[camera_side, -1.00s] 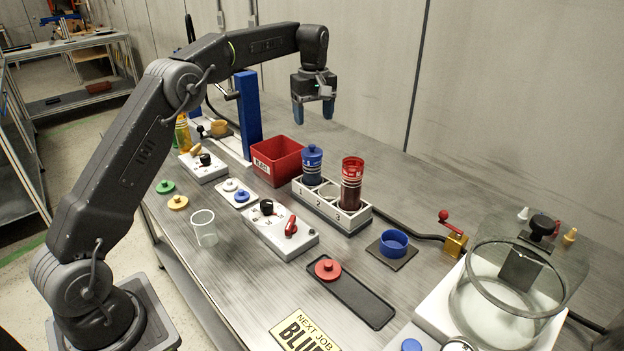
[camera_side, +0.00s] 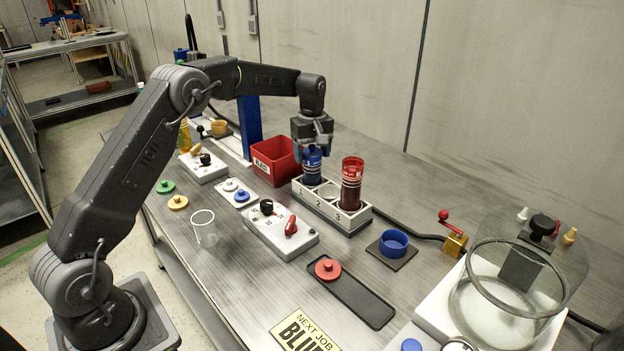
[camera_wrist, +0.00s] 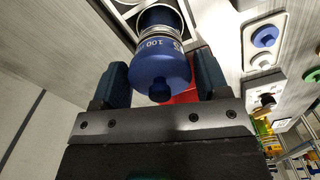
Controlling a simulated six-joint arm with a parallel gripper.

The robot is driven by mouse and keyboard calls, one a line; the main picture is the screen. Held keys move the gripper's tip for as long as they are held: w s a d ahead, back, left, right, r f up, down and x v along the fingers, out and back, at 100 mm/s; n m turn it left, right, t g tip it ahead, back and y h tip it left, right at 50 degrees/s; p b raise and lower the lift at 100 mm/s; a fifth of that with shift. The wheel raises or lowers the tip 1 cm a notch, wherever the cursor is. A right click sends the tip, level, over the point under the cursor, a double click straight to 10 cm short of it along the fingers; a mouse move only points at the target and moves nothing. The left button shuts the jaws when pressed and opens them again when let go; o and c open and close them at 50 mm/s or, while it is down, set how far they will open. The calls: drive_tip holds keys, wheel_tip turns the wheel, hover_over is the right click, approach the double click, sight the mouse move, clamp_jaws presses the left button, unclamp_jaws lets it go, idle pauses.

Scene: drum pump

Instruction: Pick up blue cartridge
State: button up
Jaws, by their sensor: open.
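The blue cartridge (camera_side: 312,169) stands upright in slot 1 of the white numbered rack (camera_side: 338,214), its upper part above the rack. My gripper (camera_side: 312,148) is open around the top of the cartridge, pointing down. In the wrist view the cartridge's blue cap (camera_wrist: 160,62) lies between the two spread fingers of my gripper (camera_wrist: 163,88), with gaps on both sides. In the side view my gripper hides the top of the cap.
A red cartridge (camera_side: 352,184) stands close by in slot 3; slot 2 between them looks empty. A red bin (camera_side: 277,160) stands just left of the rack. A control box (camera_side: 281,232) with knobs is in front.

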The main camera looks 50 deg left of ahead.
drive_tip(key=c, duration=0.9)
drive_tip(key=shift+c, duration=0.2)
drive_tip(key=shift+r, duration=0.15)
